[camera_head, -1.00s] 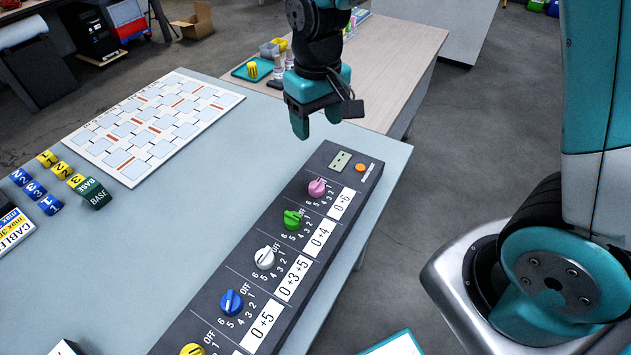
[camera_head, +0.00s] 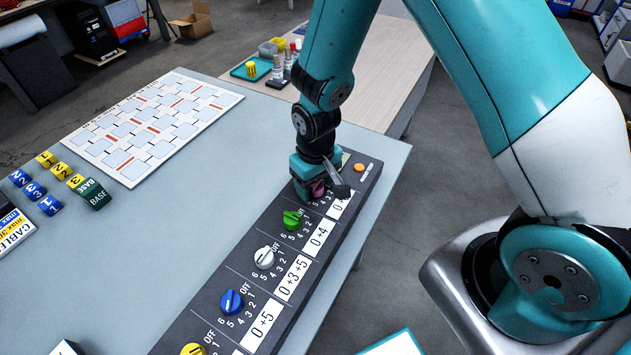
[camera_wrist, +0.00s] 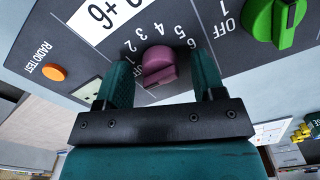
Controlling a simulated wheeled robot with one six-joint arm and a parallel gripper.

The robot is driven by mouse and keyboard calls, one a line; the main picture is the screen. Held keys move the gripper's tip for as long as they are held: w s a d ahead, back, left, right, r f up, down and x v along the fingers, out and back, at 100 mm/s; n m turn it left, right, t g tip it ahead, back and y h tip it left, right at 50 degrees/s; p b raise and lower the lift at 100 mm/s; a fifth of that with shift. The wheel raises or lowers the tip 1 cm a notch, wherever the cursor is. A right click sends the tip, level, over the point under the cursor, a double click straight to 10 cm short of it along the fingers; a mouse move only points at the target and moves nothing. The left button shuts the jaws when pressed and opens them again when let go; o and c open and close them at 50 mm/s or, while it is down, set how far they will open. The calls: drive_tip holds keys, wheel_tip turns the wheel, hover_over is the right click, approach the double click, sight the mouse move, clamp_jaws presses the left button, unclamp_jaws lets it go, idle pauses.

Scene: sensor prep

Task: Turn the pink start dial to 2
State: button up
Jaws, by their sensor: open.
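The pink dial (camera_head: 318,187) is at the far end of the black panel (camera_head: 207,300), mostly hidden by my gripper (camera_head: 312,190) in the head view. In the wrist view the pink dial (camera_wrist: 159,66) sits between my two open fingers (camera_wrist: 160,85), one on each side. I cannot tell whether either finger touches it. The numbers and OFF mark are printed around the dial; its pointer setting is not clear to me. The label 0+6 (camera_wrist: 103,14) is beside it.
The green dial (camera_head: 292,220) is the neighbour, close to my finger in the wrist view. White (camera_head: 263,258), blue (camera_head: 231,302) and yellow (camera_head: 192,350) dials follow. An orange button (camera_head: 359,167) is beyond the pink dial. Coloured blocks (camera_head: 62,182) lie left.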

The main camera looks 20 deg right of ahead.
drive_tip(key=c, duration=0.9)
drive_tip(key=shift+m, duration=0.4)
drive_tip(key=m, duration=0.4)
drive_tip(key=shift+m, duration=0.3)
drive_tip(key=m, duration=0.6)
drive_tip(key=shift+m, duration=0.3)
drive_tip(key=o, duration=0.9)
